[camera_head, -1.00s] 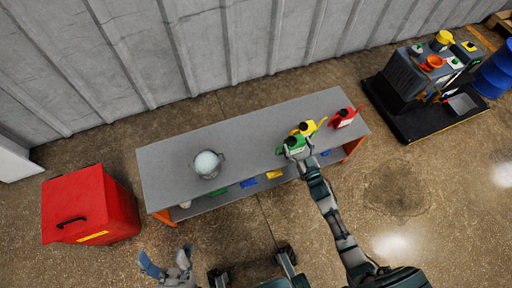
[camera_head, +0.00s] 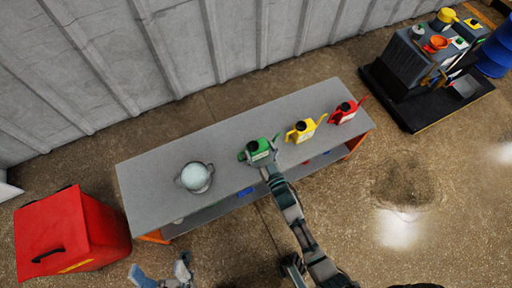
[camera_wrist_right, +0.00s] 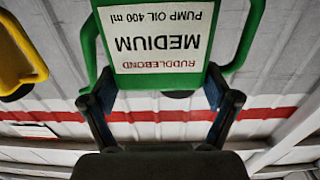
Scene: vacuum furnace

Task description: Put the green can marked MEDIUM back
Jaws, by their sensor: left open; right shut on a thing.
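The green can (camera_head: 257,150) is at the front middle of the grey bench top (camera_head: 225,137), left of the yellow can. My right gripper (camera_head: 266,163) is shut on it. In the right wrist view the green can (camera_wrist_right: 160,45) sits between both fingers (camera_wrist_right: 158,92), and its white label reads MEDIUM upside down. I cannot tell whether its base touches the bench. My left gripper (camera_head: 163,270) is open and empty, low in front of the bench.
A yellow can (camera_head: 303,131) and a red can (camera_head: 344,113) stand to the right on the bench. A pale round pot (camera_head: 196,177) stands on the left. A red bin (camera_head: 68,232) is left of the bench; a machine (camera_head: 425,55) is at the back right.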

